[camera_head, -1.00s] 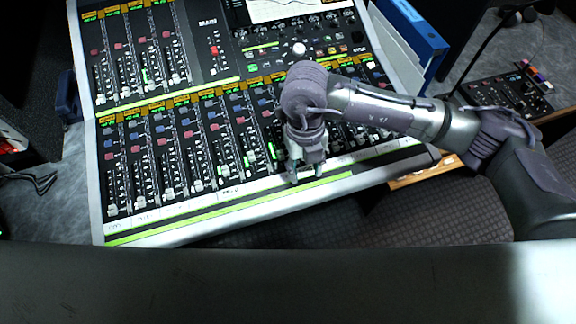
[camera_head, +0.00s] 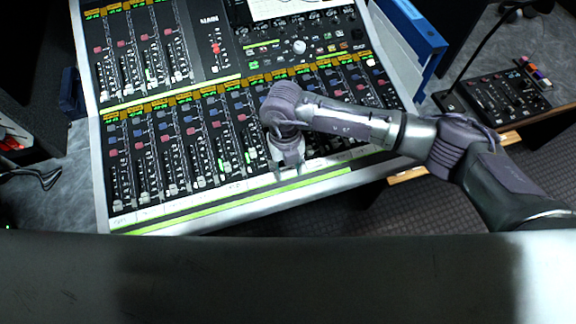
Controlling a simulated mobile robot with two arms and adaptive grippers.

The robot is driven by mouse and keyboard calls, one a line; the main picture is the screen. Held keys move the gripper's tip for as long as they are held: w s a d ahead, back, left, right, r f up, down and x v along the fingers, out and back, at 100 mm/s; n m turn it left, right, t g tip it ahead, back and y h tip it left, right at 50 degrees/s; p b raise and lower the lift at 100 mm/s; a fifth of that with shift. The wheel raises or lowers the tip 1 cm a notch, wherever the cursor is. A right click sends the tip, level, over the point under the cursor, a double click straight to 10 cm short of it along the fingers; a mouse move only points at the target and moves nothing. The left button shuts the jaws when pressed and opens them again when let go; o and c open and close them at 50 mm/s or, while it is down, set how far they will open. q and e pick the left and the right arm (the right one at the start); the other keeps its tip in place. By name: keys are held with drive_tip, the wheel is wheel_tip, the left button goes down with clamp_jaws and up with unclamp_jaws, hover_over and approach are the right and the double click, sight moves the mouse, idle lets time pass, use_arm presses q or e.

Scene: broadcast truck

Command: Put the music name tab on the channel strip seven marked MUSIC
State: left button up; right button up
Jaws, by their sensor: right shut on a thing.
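The mixing console (camera_head: 106,190) fills the middle of the head view, with rows of faders and coloured buttons. A pale scribble strip (camera_head: 190,206) with small labels runs along its front, above a green line. My right gripper (camera_head: 288,172) is over the front edge of the console, right of the middle of the lower fader bank, pointing down at the strip. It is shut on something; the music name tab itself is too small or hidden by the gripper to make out. The MUSIC marking cannot be read. My left gripper is not in view.
A blue binder (camera_head: 412,30) stands at the console's right side. A small black control panel (camera_head: 505,97) sits on the desk farther right. A dark blue object (camera_head: 71,95) is left of the console. The strip left of my gripper is clear.

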drive_tip(key=o, duration=0.9)
drive_tip(key=shift+c, duration=0.2)
drive_tip(key=shift+r, duration=0.1)
wheel_tip(320, 180, up, 12)
drive_tip(key=w+b, duration=0.1)
drive_tip(key=shift+w+a+b, duration=0.25)
drive_tip(key=shift+w+b, duration=0.05)
drive_tip(key=shift+b, duration=0.1)
